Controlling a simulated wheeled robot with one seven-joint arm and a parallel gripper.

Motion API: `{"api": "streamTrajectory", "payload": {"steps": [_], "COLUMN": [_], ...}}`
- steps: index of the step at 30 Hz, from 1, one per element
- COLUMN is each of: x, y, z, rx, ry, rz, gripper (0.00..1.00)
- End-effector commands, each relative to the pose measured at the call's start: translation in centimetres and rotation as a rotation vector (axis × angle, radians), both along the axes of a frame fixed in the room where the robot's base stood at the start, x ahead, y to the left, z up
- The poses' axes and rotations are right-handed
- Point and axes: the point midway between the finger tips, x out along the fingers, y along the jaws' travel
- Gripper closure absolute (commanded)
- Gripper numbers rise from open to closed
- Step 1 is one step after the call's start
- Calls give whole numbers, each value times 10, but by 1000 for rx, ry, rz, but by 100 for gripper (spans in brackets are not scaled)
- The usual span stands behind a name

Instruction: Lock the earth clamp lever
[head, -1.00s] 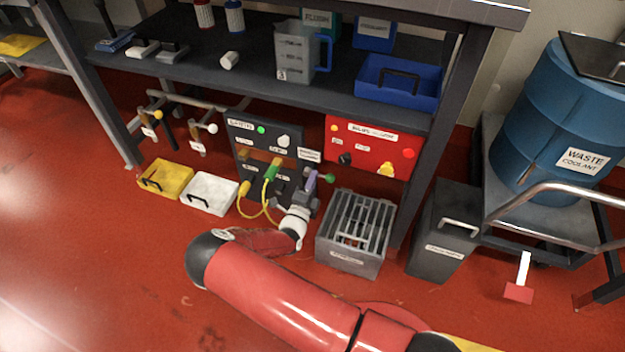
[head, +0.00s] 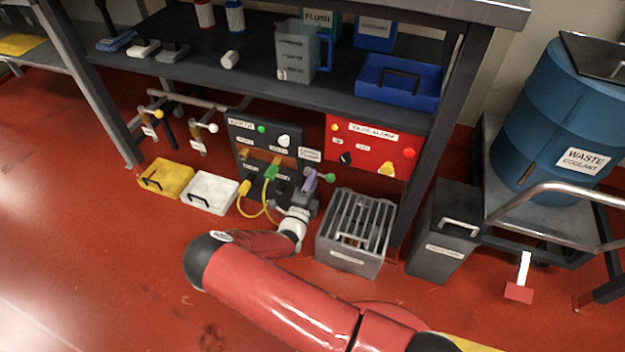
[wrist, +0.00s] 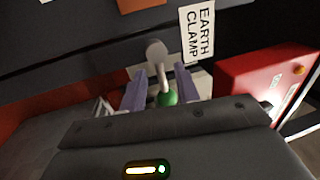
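The earth clamp lever has a pale grey pivot (wrist: 155,50) and a short arm that ends in a green knob (wrist: 168,98). The knob also shows in the head view (head: 330,178), just right of my gripper (head: 311,181). The EARTH CLAMP label (wrist: 198,32) is on the dark panel beside the pivot. In the wrist view my gripper (wrist: 161,86) has its two purple fingers apart, one on each side of the lever. I see gaps between the fingers and the knob. The clamp itself is largely hidden behind my gripper.
A red panel (head: 372,145) stands right of the dark panel (head: 262,135). Yellow cables with a green plug (head: 270,172) hang left of my gripper. A grey slotted crate (head: 354,255) stands close on the right. A shelf (head: 215,80) lies above; open red floor lies in front.

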Motion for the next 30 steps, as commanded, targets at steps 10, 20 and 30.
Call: {"api": "streamTrajectory", "payload": {"steps": [10,20,30], "x": [-53,-66,-65], "y": [20,24,24], "z": [-11,-14,-14], "rx": [-1,-2,-2], "ry": [0,0,0], "rz": [3,2,2], "gripper": [68,68,68]}}
